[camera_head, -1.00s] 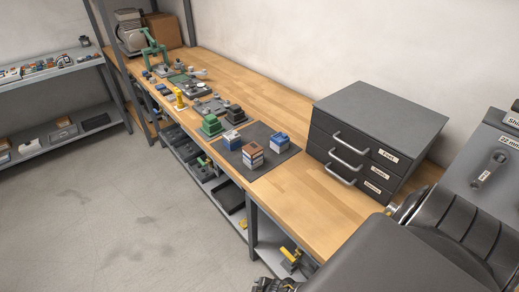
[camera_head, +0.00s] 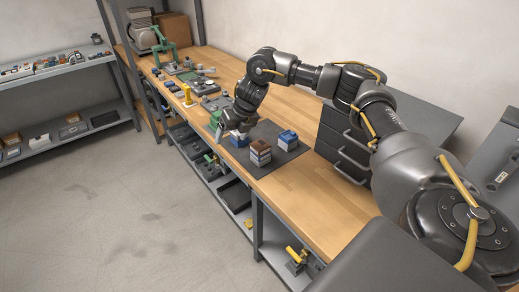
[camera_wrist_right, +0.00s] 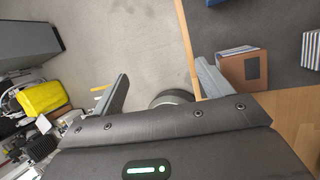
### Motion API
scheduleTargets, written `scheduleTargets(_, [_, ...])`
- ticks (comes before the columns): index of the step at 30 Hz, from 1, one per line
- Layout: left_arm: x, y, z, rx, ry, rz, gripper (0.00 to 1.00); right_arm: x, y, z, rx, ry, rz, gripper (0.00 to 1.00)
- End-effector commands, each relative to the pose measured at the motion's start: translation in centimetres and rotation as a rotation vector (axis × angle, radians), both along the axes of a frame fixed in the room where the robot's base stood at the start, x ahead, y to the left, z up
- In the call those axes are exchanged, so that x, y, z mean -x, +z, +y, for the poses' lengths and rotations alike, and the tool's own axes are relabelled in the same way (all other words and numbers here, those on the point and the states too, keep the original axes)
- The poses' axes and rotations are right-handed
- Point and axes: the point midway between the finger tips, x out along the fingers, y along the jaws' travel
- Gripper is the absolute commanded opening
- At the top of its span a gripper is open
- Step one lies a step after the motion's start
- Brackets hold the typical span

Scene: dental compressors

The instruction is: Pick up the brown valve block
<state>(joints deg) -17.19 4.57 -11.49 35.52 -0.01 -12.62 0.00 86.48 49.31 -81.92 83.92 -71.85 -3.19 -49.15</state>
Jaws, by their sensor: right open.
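The brown valve block (camera_head: 261,148) has a brown top and a white-and-blue striped body. It stands on the dark mat (camera_head: 262,169) on the workbench. In the right wrist view a brown-topped block (camera_wrist_right: 243,68), seemingly the same one, sits just right of one finger; I cannot tell whether they touch. My right gripper (camera_head: 230,124) is above the bench, left of and beyond the brown block in the head view. In the wrist view it (camera_wrist_right: 160,80) is open, with nothing between its fingers. My left gripper is not in view.
Two blue-topped blocks, one nearer the gripper (camera_head: 238,139) and one to the right (camera_head: 288,138), share the mat. Bare wood (camera_head: 300,192) lies in front of the cabinet.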

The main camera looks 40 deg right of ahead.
Motion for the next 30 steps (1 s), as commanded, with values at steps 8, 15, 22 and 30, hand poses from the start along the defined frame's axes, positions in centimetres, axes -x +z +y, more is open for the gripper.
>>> scheduleTargets(8, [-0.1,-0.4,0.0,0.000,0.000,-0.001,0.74,5.7,4.2,-8.5,0.240,0.069,0.051,0.78])
scheduleTargets(15, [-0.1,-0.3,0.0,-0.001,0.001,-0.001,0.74,6.2,4.0,-9.2,0.260,0.075,0.061,0.78])
scheduleTargets(22, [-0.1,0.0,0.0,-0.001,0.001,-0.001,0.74,5.3,0.8,-9.2,0.259,0.074,0.064,0.78])
scheduleTargets(30, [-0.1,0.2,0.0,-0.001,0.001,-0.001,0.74,4.8,-1.0,-9.2,0.258,0.074,0.060,0.78])
